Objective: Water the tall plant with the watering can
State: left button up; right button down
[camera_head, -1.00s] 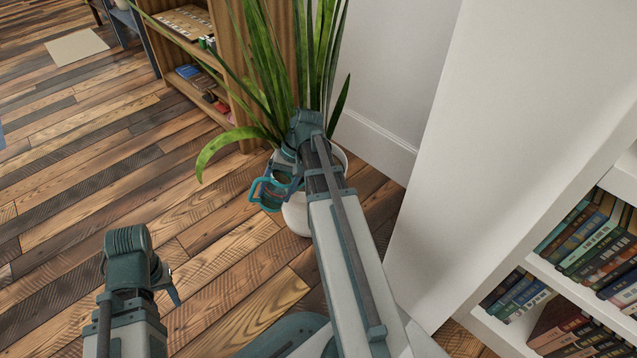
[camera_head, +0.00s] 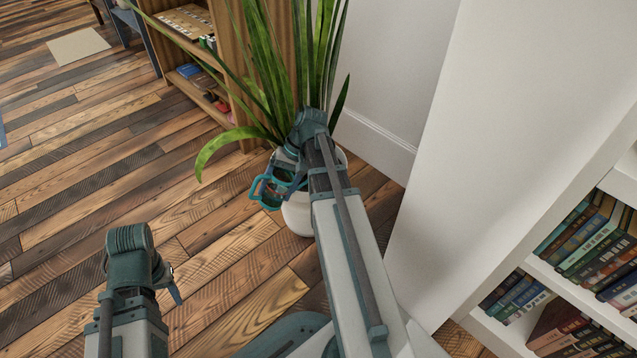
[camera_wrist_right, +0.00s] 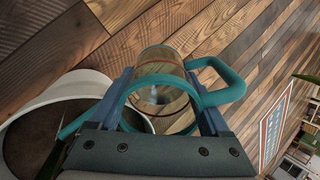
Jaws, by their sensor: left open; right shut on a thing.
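The tall plant, with long green leaves (camera_head: 268,75), stands in a white pot (camera_head: 298,215) in front of my right arm. The watering can (camera_head: 267,192) has a teal rim and handle and a clear body. My right gripper (camera_head: 290,170) is shut on the can beside the pot's upper left side. In the right wrist view the can (camera_wrist_right: 165,85) sits between the fingers, tilted, with its spout side toward the white pot (camera_wrist_right: 75,85) and dark soil. I cannot tell whether water is flowing. My left gripper (camera_head: 172,282) is low at the left, empty, and open.
A wooden bookcase (camera_head: 200,95) stands behind the plant. A white wall end (camera_head: 450,150) and a white bookshelf with books (camera_head: 590,240) are close on the right. The plank floor (camera_head: 110,180) at the left is clear.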

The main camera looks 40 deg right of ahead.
pick_arm(q)
jog(key=shift+s+d, duration=0.2)
jog(key=shift+d, duration=0.35)
jog(key=shift+s+d, duration=0.2)
jog(key=shift+d, duration=0.3)
pick_arm(e)
jog(key=shift+s+d+r+y, duration=0.1)
jog(key=shift+d+r+y, duration=0.3)
jog(key=shift+d+r, duration=0.05)
dwell(0.7)
